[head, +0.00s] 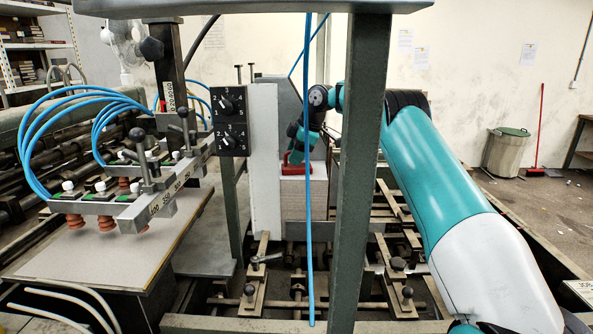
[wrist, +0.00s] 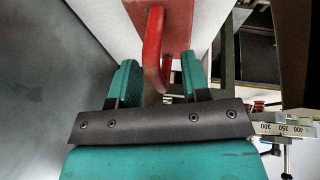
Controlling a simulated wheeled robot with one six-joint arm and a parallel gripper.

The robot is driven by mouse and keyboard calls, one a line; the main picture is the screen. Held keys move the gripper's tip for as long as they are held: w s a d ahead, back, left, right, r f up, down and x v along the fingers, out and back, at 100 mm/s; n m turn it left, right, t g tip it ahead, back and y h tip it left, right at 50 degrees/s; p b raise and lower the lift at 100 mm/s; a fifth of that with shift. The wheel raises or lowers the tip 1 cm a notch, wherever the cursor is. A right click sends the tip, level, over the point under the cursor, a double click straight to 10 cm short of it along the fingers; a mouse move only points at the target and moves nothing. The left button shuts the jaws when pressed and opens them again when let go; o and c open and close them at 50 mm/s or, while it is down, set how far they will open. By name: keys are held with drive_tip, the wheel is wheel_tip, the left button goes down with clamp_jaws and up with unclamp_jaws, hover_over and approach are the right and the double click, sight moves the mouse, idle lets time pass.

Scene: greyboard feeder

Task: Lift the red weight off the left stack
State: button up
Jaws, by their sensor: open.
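The red weight (head: 292,168) lies on top of a stack of greyboard (head: 304,198) behind the green post in the head view. In the wrist view the red weight (wrist: 178,20) is a flat red plate with a bent red bar handle. My gripper (head: 296,150) is above the weight, pointing down. In the wrist view my gripper (wrist: 160,75) is open, with one teal finger on each side of the handle's near end. I cannot tell whether the fingers touch the handle. The post and blue hose hide part of the stack in the head view.
A green steel post (head: 360,170) and a blue hose (head: 308,180) stand in front of the stack. A white upright panel (head: 265,170) and a control box (head: 230,121) are close on its left. A suction-cup bar (head: 150,208) hangs over a board at left.

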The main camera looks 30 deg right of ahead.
clamp_jaws()
drive_tip(key=shift+r, duration=0.2)
